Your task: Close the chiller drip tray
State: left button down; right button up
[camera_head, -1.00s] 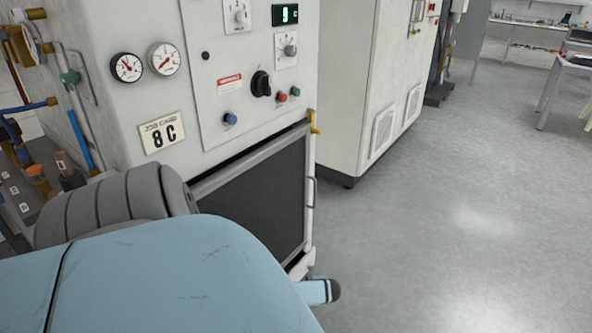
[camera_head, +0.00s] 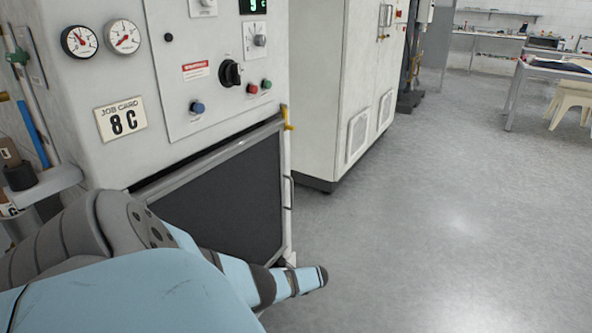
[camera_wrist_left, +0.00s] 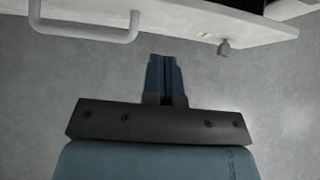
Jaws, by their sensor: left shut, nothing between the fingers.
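The chiller is the pale cabinet (camera_head: 75,80) with gauges, a control panel and a "JOB CARD 8C" plate. Its dark front panel (camera_head: 225,200) has a pale frame with a handle on the right edge. I cannot make out the drip tray in the head view; my arm covers the lower front. In the left wrist view, a pale panel (camera_wrist_left: 190,17) with a bar handle (camera_wrist_left: 90,32) crosses the top; I cannot tell whether it is the tray. My left gripper (camera_wrist_left: 164,58) is shut and empty, pointing toward this panel, apart from it in the picture. My right gripper is out of view.
A tall white cabinet (camera_head: 332,90) stands behind and right of the chiller. Open grey floor (camera_head: 440,230) lies to the right. A table (camera_head: 545,68) and a stool (camera_head: 575,100) are at the far right. A yellow fitting (camera_head: 287,118) sits at the dark panel's upper right corner.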

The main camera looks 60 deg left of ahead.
pick_arm(q)
jog(key=shift+s+a+f+b, duration=0.2)
jog(key=shift+s+a, duration=0.2)
jog(key=shift+a, duration=0.35)
jog(key=shift+s+a+f+b, duration=0.15)
jog(key=shift+s+a, duration=0.3)
jog(key=shift+a, duration=0.35)
jog(key=shift+s+a+f+b, duration=0.2)
jog(key=shift+s+a, duration=0.2)
jog(key=shift+a, duration=0.35)
jog(key=shift+s+a, duration=0.3)
jog(key=shift+a, duration=0.3)
jog(key=shift+s+a, duration=0.3)
jog(key=shift+a, duration=0.25)
